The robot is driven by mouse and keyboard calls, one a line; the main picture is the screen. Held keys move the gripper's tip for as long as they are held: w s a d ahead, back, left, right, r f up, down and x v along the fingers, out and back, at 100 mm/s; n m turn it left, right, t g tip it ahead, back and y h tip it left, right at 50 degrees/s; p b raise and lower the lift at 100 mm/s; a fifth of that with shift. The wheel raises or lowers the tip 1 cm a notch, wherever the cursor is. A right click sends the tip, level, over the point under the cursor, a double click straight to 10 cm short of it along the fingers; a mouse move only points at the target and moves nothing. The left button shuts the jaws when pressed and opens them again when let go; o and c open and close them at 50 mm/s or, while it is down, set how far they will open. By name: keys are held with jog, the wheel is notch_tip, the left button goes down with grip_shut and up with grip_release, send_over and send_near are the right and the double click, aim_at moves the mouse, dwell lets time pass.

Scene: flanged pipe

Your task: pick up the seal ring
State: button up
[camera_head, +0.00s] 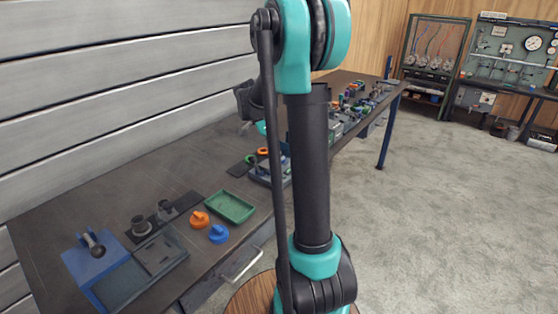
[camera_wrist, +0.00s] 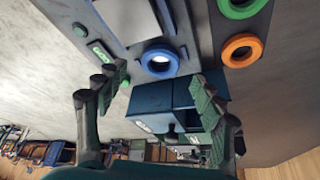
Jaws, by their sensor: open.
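My gripper (camera_wrist: 159,77) is open in the wrist view, its two dark green fingers spread wide with nothing between the pads. Three rings show in the wrist view. A blue ring (camera_wrist: 160,73) lies on a grey plate just beyond the gap between the fingertips. An orange ring (camera_wrist: 254,49) and a green ring (camera_wrist: 243,13), partly cut off by the frame, lie on a dark strip at upper right. I cannot tell which is the seal ring. In the head view an orange ring (camera_head: 262,151) shows beside my arm, which hides much of that area.
The long dark workbench (camera_head: 80,203) runs along the wall. Its near end holds a blue fixture (camera_head: 92,258), a green tray (camera_head: 231,207), and orange (camera_head: 200,219) and blue (camera_head: 218,233) knobs. Dark blue bins (camera_wrist: 190,98) stand close to the right finger.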

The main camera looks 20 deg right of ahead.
jog(key=shift+x, duration=1.2)
jog(key=c, duration=1)
jog(key=shift+c, duration=0.2)
notch_tip(320, 180, up, 23)
jog(key=shift+f, duration=0.15)
